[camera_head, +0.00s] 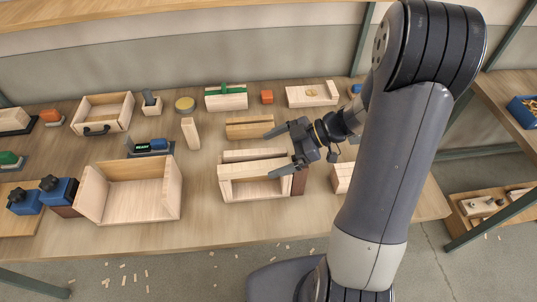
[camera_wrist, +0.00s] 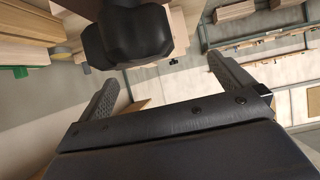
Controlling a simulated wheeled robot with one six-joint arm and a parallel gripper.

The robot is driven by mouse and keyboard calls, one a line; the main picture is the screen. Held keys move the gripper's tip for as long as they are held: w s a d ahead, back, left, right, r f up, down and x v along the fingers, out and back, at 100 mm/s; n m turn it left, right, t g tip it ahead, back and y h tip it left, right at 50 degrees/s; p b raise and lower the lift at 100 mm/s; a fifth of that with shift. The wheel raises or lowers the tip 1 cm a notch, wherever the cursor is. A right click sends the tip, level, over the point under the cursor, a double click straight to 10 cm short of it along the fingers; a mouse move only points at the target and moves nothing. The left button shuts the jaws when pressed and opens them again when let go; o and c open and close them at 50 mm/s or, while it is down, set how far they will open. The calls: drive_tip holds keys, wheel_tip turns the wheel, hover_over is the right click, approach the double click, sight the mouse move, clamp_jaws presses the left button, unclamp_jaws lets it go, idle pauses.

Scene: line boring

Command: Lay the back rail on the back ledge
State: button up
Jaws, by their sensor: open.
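A pale wooden open-topped case (camera_head: 262,191) stands at the middle of the bench in the head view. A light bar (camera_head: 250,155) runs along its back side; it looks like the back rail, but I cannot tell it from the back ledge or see whether it is fully seated. My gripper (camera_head: 268,155) is open over the right part of the case, its two fingers apart and pointing left. In the wrist view my gripper (camera_wrist: 163,72) also shows open, with no rail between its fingers.
Behind the case lies a wooden block (camera_head: 249,127). A larger open wooden box (camera_head: 132,198) stands left, with an upright wooden piece (camera_head: 190,133) behind it. Blue clamps (camera_head: 58,190) sit at far left. Bare bench lies along the front edge.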

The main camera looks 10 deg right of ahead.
drive_tip(key=shift+d+r, duration=0.2)
drive_tip(key=shift+d, duration=0.15)
drive_tip(key=shift+s+d+r+p, duration=0.15)
drive_tip(key=shift+d+r+p, duration=0.05)
drive_tip(key=shift+p, duration=0.25)
drive_tip(key=shift+d, duration=0.35)
drive_tip(key=shift+p+v, duration=0.4)
drive_tip(key=shift+v, duration=0.85)
drive_tip(key=shift+s+r, duration=0.1)
drive_tip(key=b+x, duration=0.2)
drive_tip(key=x, duration=0.3)
drive_tip(key=shift+a, duration=0.2)
